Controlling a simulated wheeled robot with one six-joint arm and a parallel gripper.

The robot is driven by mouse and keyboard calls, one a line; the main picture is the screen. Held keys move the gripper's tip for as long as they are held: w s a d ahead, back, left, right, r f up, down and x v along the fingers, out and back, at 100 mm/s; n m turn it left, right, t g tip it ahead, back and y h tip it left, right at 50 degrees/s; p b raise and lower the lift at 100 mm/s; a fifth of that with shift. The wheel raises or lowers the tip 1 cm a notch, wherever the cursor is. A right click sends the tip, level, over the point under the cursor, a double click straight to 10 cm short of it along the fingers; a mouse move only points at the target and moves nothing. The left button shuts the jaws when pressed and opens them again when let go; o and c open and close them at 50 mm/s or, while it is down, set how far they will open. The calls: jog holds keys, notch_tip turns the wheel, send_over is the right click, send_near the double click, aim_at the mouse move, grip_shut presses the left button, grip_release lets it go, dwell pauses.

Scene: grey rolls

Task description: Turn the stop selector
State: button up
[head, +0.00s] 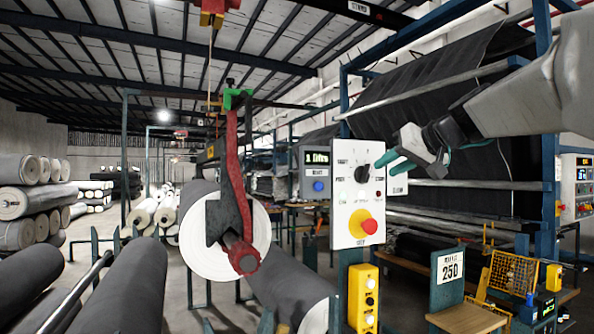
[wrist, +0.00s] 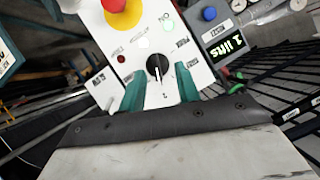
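The stop selector (head: 363,172) is a round black knob on a white control panel (head: 345,205), which also carries a red button on yellow (head: 367,227). In the wrist view the selector (wrist: 157,66) has a light pointer line and printed labels around it. My gripper (head: 382,163) reaches in from the right with teal fingers. In the wrist view the fingers of my gripper (wrist: 161,76) are apart, one on each side of the knob, with gaps visible. Whether they reach knob depth is hard to tell.
A grey box with a green-lit display and blue button (head: 318,186) is beside the panel. A yellow button box (head: 363,298) sits below. A red hook arm (head: 233,170) holds a large roll at left. Dark fabric hangs behind my arm.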

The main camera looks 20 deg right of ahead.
aim_at(370, 171)
jog(key=shift+t, duration=0.3)
jog(key=w, duration=0.5)
jog(key=w+f, duration=0.1)
jog(key=w, duration=0.1)
jog(key=shift+w+d, duration=0.25)
jog(key=shift+d, duration=0.1)
grip_shut()
